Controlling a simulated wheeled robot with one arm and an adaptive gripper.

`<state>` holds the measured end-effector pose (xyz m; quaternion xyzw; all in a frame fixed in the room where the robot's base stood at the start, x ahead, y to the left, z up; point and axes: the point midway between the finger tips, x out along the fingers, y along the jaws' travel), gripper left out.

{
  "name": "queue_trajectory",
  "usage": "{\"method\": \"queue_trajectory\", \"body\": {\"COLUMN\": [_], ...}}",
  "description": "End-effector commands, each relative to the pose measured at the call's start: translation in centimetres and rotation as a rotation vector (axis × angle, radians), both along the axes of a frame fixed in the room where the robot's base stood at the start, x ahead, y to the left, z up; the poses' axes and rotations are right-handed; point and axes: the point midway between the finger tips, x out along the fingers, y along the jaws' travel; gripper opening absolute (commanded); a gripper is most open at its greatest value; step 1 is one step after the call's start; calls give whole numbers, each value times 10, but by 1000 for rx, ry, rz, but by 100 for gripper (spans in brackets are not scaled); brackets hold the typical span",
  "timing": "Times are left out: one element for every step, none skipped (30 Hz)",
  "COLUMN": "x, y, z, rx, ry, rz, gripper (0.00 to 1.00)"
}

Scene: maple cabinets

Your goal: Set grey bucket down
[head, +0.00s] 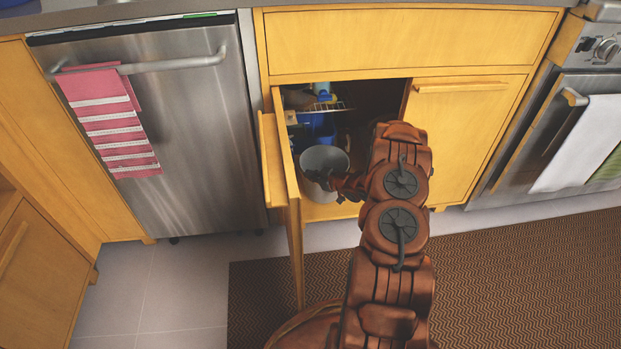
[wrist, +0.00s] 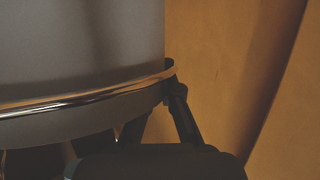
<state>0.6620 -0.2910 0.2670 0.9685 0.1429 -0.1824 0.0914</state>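The grey bucket (head: 322,158) is in the open doorway of the cabinet under the counter, upright with its mouth facing up. Its base is close to the cabinet floor (head: 330,211); I cannot tell whether it touches. My gripper (head: 333,181) is at the bucket's right side, at the rim, and appears shut on it. In the wrist view the bucket (wrist: 80,45) fills the upper left, with a shiny band along its edge. My gripper's fingers (wrist: 167,88) meet that edge; part of one finger is hidden behind the bucket.
The left cabinet door (head: 294,225) stands open beside the bucket; the right door (head: 467,130) is shut. Blue items (head: 317,127) and a wire rack (head: 327,107) are inside behind the bucket. A dishwasher (head: 190,140) is left, an oven (head: 560,130) right, and a brown rug (head: 520,275) in front.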

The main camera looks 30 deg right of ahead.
Motion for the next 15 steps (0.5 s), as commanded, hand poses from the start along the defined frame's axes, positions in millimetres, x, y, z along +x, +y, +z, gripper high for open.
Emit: {"method": "queue_trajectory", "body": {"x": [1,1,1,1,0,0,0,0,0,0,0,0,0,0,0], "y": [0,0,0,0,0,0,0,0,0,0,0,0,0,0,0], "z": [0,1,1,1,1,1,1,1,0,-1,-2,-2,-2,-2,-2], "rx": [-1,-1,-1,-1,-1,-1,-1,-1,0,-1,0,-1,0,0,0], "ry": [-3,-3,-3,-3,-3,-2,-2,-2,-2,-1,-1,-1,-1,-1,-1], "rz": [0,0,0,0,0,1,1,1,1,1,0,1,0,0,0], "gripper": [0,0,0,0,0,0,0,0,0,0,3,7,10,14,18]}}
